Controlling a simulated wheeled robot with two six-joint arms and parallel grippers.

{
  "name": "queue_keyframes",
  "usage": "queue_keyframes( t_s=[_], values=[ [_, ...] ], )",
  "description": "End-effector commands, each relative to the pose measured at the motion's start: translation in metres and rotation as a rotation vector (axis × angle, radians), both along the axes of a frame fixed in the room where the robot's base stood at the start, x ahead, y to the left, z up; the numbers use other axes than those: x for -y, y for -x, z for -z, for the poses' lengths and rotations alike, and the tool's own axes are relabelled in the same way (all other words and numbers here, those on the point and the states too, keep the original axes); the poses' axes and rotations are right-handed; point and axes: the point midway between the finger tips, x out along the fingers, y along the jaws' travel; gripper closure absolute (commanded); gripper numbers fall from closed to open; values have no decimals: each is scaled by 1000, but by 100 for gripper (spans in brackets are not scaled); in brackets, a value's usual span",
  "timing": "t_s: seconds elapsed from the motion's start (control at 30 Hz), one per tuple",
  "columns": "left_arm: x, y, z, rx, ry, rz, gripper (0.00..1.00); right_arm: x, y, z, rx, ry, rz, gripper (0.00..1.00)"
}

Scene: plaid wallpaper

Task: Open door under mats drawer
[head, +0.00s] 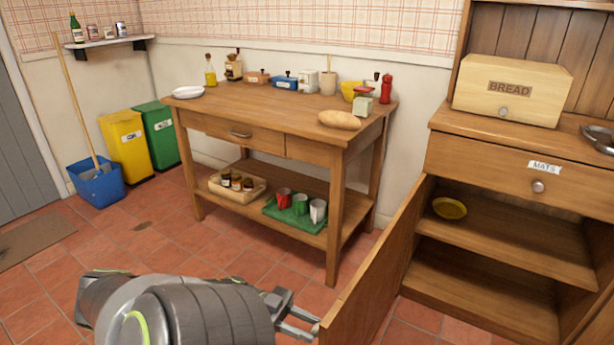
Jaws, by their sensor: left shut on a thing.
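The wooden drawer labelled MATS (538,181) is shut in the dresser at the right, with a round metal knob. Below it the cupboard door (375,275) stands wide open, swung out to the left, so its edge faces me. The cupboard inside shows a shelf (510,240) with a yellow bowl (449,208) on it. My left gripper (308,326) is at the near left side of the door, at the bottom of the view. It is shut on the door's knob, which is mostly hidden by the fingers and the door. My right gripper is out of view.
A wooden table (255,108) with a lower shelf stands behind the door. A bread box (511,90) and a metal pan (598,137) are on the dresser. Yellow and green bins and a blue bucket (97,186) stand at the left.

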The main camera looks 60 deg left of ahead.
Motion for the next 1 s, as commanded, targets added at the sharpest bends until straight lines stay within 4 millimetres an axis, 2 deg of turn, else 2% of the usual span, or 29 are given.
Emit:
queue_keyframes(
  t_s=[0.1,0.13,0.27,0.53,0.67,0.77,1.0],
  values=[
    [-2,-6,-2,5,0,-12,100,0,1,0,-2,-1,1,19],
    [-2,-6,-2,5,0,-12,68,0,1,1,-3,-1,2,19],
    [-2,-5,-2,5,0,-10,51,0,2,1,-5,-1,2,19],
    [-1,-3,-2,3,2,-7,51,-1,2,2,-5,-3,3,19],
    [-8,2,-1,-1,0,-6,51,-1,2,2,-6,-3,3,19],
    [-20,11,0,-2,-1,-8,51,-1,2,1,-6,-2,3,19],
    [-65,45,1,-3,-2,-9,51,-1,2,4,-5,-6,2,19]
  ],
)
